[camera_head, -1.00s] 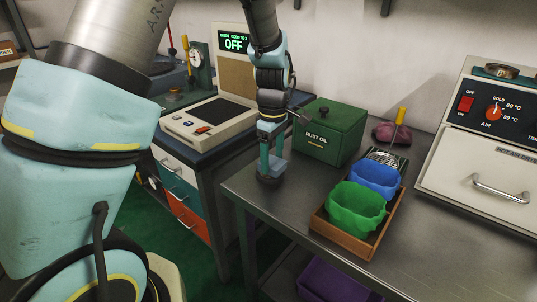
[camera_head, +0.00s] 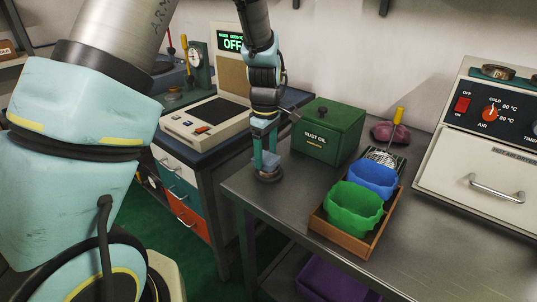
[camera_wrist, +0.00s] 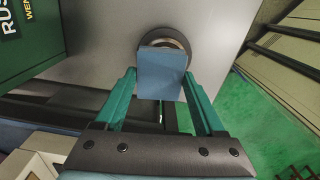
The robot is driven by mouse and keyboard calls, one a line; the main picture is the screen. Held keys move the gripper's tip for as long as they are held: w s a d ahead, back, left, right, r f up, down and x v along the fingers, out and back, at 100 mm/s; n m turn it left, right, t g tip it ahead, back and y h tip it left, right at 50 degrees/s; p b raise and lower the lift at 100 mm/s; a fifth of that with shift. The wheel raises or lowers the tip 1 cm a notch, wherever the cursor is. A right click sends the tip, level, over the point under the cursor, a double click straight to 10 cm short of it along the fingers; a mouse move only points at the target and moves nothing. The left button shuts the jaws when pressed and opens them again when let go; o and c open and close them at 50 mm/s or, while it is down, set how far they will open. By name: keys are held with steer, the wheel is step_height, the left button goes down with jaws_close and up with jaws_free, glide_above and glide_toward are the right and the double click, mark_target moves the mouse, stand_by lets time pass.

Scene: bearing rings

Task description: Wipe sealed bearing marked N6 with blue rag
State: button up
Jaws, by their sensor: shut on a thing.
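My gripper (camera_head: 265,148) points down over the near left part of the steel table. It is shut on a flat blue rag (camera_wrist: 160,80), which shows between the two green fingers in the wrist view. The round metal bearing (camera_head: 268,176) lies on the table close to its left edge, right under the rag. In the wrist view the bearing's dark ring (camera_wrist: 166,34) shows beyond the rag, which covers part of it. The rag appears to be at or just above the bearing's top; contact is not clear. No N6 marking is readable.
A green rust oil box (camera_head: 328,132) stands right of my gripper. A wooden tray (camera_head: 340,238) holds a green (camera_head: 354,208) and a blue (camera_head: 373,180) wavy-rimmed container. An oven-like dryer (camera_head: 480,165) stands at the right. The front table area is clear.

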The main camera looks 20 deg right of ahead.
steer(key=shift+s+f, duration=0.15)
steer(key=shift+s+d+p, duration=0.2)
steer(key=shift+s+d, duration=0.1)
steer(key=shift+s, duration=0.3)
steer(key=shift+s+d+p, duration=0.2)
steer(key=shift+s+d, duration=0.1)
steer(key=shift+s, duration=0.25)
steer(key=shift+w, duration=0.1)
steer(key=shift+w+a+r, duration=0.2)
steer(key=shift+w+a, duration=0.65)
steer(key=shift+w, duration=0.25)
steer(key=shift+s+d+f+p, duration=0.1)
steer(key=shift+s+d+p, duration=0.2)
steer(key=shift+s, duration=0.35)
steer(key=shift+s+d+p, duration=0.1)
steer(key=shift+s+d, duration=0.3)
steer(key=shift+s, duration=0.25)
steer(key=shift+w, duration=0.15)
